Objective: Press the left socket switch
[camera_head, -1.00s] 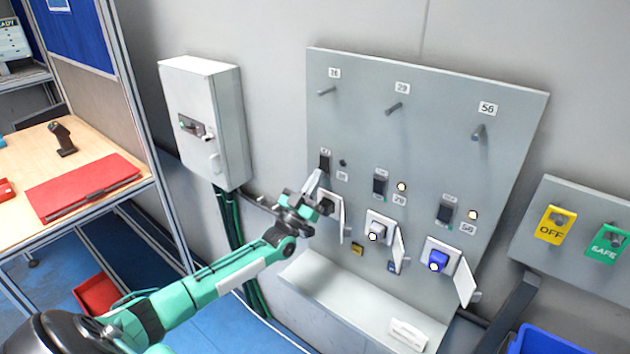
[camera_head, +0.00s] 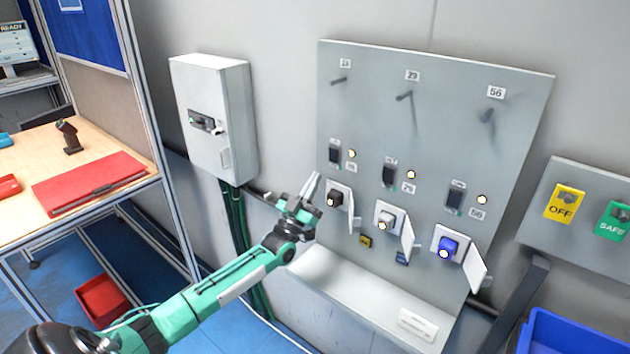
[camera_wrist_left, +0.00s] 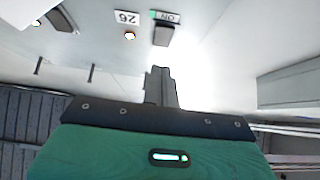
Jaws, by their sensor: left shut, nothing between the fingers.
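The left socket switch (camera_head: 335,153) is a black rocker on the grey panel, above the left socket. In the left wrist view the switch (camera_wrist_left: 163,35) shows beside an ON label with green on it. The lamp (camera_head: 352,153) beside it is lit; it also shows in the left wrist view (camera_wrist_left: 130,35). The left socket (camera_head: 334,198) holds a dark plug, its cover open. My left gripper (camera_head: 314,182) is shut and empty, fingers pointing up, left of the socket and below the switch. A gap shows between fingertips and switch in the wrist view. My right gripper is out of view.
The middle switch (camera_head: 389,173) and right switch (camera_head: 454,198) have lit lamps. The middle socket (camera_head: 388,217) and right socket (camera_head: 447,245) have open covers sticking out. A white box (camera_head: 215,115) is on the wall at left. A ledge (camera_head: 365,297) runs below the sockets.

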